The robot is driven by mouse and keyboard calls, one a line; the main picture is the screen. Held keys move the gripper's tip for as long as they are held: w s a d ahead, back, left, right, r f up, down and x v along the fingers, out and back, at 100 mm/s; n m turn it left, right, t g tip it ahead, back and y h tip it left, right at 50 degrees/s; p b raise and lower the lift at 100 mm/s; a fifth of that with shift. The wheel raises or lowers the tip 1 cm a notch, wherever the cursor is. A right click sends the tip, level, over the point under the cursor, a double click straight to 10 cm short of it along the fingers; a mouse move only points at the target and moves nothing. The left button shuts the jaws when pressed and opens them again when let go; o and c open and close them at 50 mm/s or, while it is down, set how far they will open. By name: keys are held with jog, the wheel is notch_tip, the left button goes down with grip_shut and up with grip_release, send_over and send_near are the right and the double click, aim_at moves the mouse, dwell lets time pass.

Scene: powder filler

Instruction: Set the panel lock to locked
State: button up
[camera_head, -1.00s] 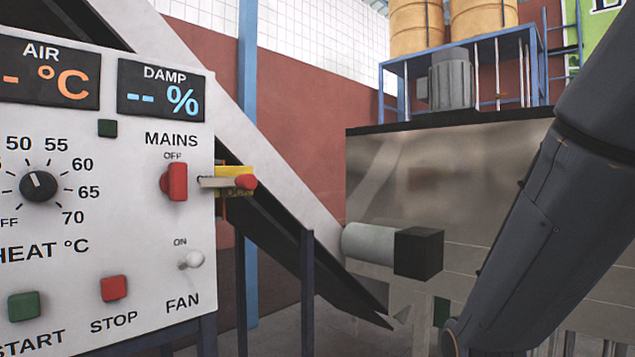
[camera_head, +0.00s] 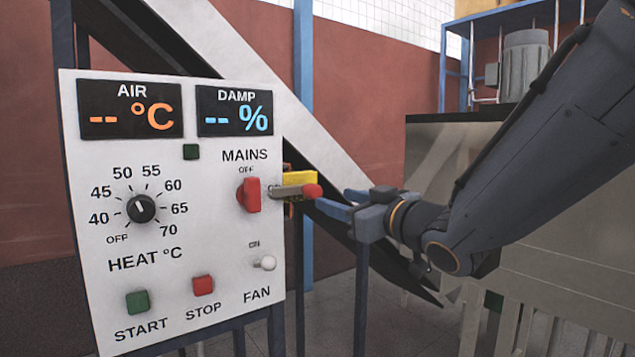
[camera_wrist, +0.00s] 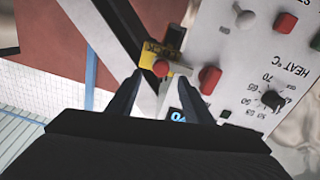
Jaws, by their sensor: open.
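The panel lock is a yellow plate (camera_head: 299,178) on the right edge of the control panel (camera_head: 185,330). Its grey lever (camera_head: 285,192) lies about level and ends in a red knob (camera_head: 313,190) at the right. The wrist view shows the yellow plate (camera_wrist: 149,52), partly lettered, and the red knob (camera_wrist: 161,68). My gripper (camera_head: 335,201) is open, with blue fingers pointing left, just right of the knob. In the wrist view my gripper (camera_wrist: 160,75) has the knob between its fingertips in the picture; I cannot tell whether they touch it.
The red MAINS switch (camera_head: 249,195) sits close left of the lock. The FAN toggle (camera_head: 265,263), STOP button (camera_head: 204,285), START button (camera_head: 137,302) and heat dial (camera_head: 141,208) are on the panel. A sloping conveyor (camera_head: 350,172) runs behind the lock.

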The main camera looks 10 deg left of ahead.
aim_at(317, 192)
jog(key=shift+r+p+x, duration=0.2)
jog(key=shift+p+x, duration=1.05)
jog(key=shift+x, duration=2.65)
jog(key=shift+s+a, duration=0.15)
grip_shut()
